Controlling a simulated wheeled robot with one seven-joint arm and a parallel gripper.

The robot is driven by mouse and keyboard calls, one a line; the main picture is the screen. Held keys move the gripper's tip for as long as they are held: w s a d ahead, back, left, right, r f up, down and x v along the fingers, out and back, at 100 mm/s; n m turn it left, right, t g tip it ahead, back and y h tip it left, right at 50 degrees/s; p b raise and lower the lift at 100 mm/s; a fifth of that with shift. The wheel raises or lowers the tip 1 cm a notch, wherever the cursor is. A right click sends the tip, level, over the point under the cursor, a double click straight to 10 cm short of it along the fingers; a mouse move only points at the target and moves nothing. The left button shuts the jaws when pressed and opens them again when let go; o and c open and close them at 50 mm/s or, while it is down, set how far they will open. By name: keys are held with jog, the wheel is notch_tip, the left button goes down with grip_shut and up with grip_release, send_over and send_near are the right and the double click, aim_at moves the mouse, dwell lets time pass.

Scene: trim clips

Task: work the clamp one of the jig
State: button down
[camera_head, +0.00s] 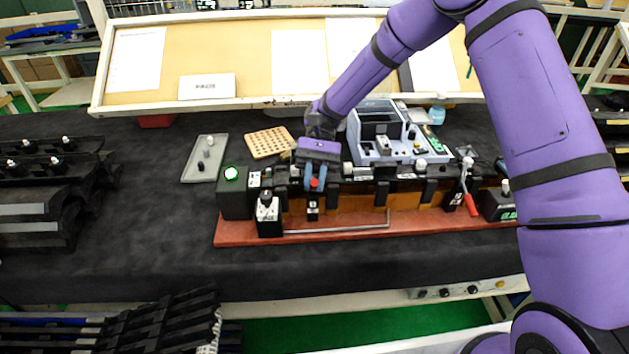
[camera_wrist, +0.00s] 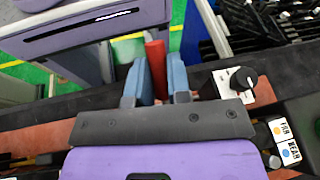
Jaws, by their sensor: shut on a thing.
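The jig stands on a red-brown base board (camera_head: 345,232) on the dark table, with a long black rail along it. My gripper (camera_head: 316,184) is over the left part of the jig, its blue fingers pointing down. It is shut on the red handle of a clamp (camera_wrist: 156,62), which shows between the blue fingers (camera_wrist: 156,82) in the wrist view. In the head view only a small red tip shows between the fingers. The clamp's body is mostly hidden. A second clamp with a red handle (camera_head: 471,204) stands at the jig's right end, its lever hanging down.
A box with a black knob (camera_head: 267,213) stands left of the gripper; the knob also shows in the wrist view (camera_wrist: 243,79). A green-button box (camera_head: 234,192) is at the jig's left end. A blue-grey machine (camera_head: 385,130) and a perforated board (camera_head: 271,142) stand behind.

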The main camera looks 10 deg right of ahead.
jog(key=c, duration=1.1)
grip_release()
jog(key=shift+w, duration=0.1)
jog(key=v, duration=1)
jog(key=shift+w+d, duration=0.1)
jog(key=shift+w, duration=0.2)
jog(key=shift+r, duration=0.1)
